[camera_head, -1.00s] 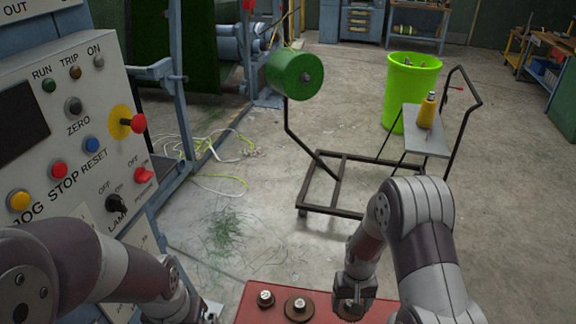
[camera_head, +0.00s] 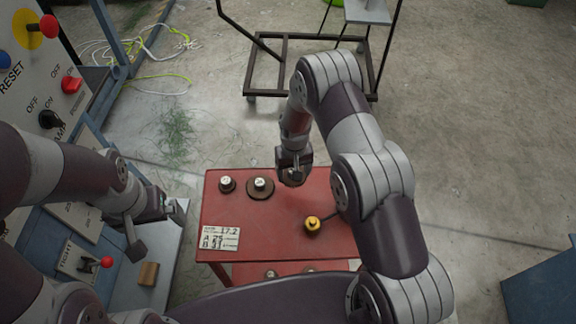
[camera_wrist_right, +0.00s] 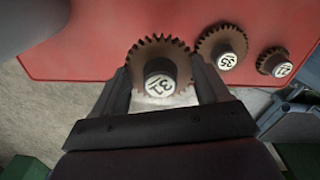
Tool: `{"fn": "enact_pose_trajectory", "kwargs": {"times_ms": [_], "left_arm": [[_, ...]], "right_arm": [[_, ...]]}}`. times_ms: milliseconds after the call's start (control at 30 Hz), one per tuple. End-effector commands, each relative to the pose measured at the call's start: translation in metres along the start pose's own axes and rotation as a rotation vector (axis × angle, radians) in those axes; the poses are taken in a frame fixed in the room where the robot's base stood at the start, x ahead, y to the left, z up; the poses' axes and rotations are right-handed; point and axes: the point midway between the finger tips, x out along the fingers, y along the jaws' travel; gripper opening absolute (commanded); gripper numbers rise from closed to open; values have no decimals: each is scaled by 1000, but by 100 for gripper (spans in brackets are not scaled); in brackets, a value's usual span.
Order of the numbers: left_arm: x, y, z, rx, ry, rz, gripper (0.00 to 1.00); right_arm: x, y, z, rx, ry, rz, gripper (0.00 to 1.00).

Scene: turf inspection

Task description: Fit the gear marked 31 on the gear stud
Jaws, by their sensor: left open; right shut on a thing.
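The gear marked 31 (camera_wrist_right: 160,78) is a brown toothed disc with a white numbered hub, between the fingers of my right gripper (camera_wrist_right: 163,92) in the right wrist view. My right gripper (camera_head: 293,173) is shut on it at the back of the red table (camera_head: 275,222). Whether the gear touches the tabletop I cannot tell. My left gripper (camera_head: 170,208) is open and empty, left of the table by the control panel. I cannot make out the gear stud.
Two smaller gears (camera_head: 260,187) (camera_head: 227,184) stand on the table beside the held one. A yellow oil can (camera_head: 313,224) and a number card (camera_head: 220,238) lie nearer. A red-knobbed lever (camera_head: 106,262) and brown block (camera_head: 148,273) are at lower left. A cart frame (camera_head: 282,92) stands behind.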

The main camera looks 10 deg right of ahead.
Motion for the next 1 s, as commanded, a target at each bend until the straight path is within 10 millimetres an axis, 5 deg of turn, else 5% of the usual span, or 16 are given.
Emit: {"fn": "enact_pose_trajectory", "kwargs": {"times_ms": [400, 767, 800, 867, 1000], "left_arm": [[-20, 0, -2, 0, 0, 0, 100], [-14, 0, -2, 0, 0, 0, 100], [-15, 0, -2, 0, 0, 0, 100], [-16, 0, -2, 0, 0, 0, 100], [-16, 0, -2, 0, 0, 0, 100]], "right_arm": [[71, 1, 1, 3, -1, 1, 39], [78, 1, 1, 3, -1, 1, 39], [77, 1, 1, 3, -1, 1, 81], [76, 1, 1, 3, -1, 1, 100], [76, 1, 1, 3, -1, 1, 100]]}}
